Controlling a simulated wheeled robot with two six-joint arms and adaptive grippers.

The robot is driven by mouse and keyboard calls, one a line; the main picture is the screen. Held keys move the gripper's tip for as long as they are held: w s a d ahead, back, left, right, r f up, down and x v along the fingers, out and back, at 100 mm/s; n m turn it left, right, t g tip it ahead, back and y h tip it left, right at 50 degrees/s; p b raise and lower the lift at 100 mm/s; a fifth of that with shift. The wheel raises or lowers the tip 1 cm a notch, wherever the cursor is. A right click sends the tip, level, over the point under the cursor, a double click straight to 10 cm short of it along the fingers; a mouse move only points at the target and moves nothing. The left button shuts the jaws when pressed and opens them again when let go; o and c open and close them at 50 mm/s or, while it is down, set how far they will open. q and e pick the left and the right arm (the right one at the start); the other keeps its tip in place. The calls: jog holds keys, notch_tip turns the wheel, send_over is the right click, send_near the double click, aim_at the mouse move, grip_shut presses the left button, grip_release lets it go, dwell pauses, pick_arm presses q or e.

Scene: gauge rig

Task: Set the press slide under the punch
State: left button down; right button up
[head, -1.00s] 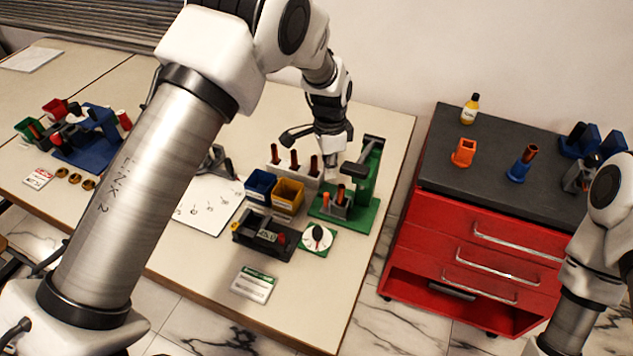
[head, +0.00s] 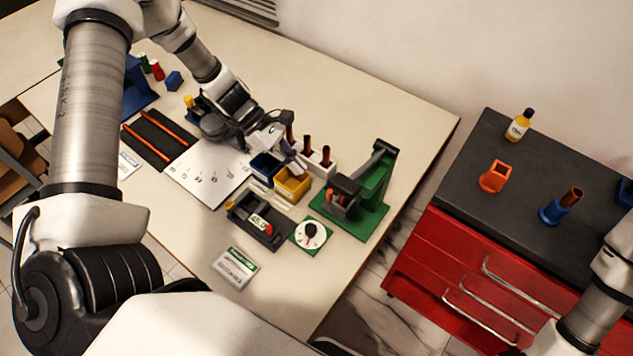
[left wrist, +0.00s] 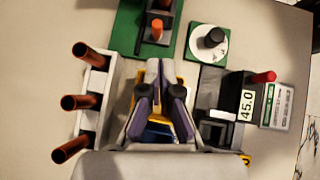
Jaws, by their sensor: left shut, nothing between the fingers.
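The green press (head: 375,190) stands at the right end of the table with a dark head. Under or beside the head is a grey block with an orange peg, seemingly the press slide (head: 334,207); the head view does not show whether it is under the punch. The slide also shows at the top of the left wrist view (left wrist: 148,48), on the green base (left wrist: 127,40). The punch tip is hidden. My left gripper (head: 297,165) is shut and empty, over the blue and yellow bins, left of the press. Its closed fingers (left wrist: 160,66) point towards the press. My right gripper is out of view.
A white rack with brown pegs (head: 322,166) stands behind the yellow bin (head: 292,188). A dial (head: 310,235) and black gauge box (head: 245,222) stand in front of the press. A red cabinet (head: 470,275) is at right. The table's front is mostly clear.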

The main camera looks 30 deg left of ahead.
aim_at(336, 199)
pick_arm(q)
jog(key=x, duration=0.6)
jog(key=shift+w+d+f, duration=0.2)
jog(key=shift+d+f, duration=0.05)
jog(key=shift+f, duration=0.05)
jog(key=shift+s+d+f, duration=0.1)
jog(key=shift+d+f, duration=0.15)
jog(key=shift+d+f+b, duration=0.2)
jog(key=shift+b, duration=0.25)
jog(key=d+b, duration=0.4)
jog(key=shift+s+d+b, duration=0.25)
jog(key=shift+d+b, duration=0.05)
jog(key=shift+b, duration=0.1)
jog(key=shift+s+a+r, duration=0.1)
jog(key=shift+a, duration=0.05)
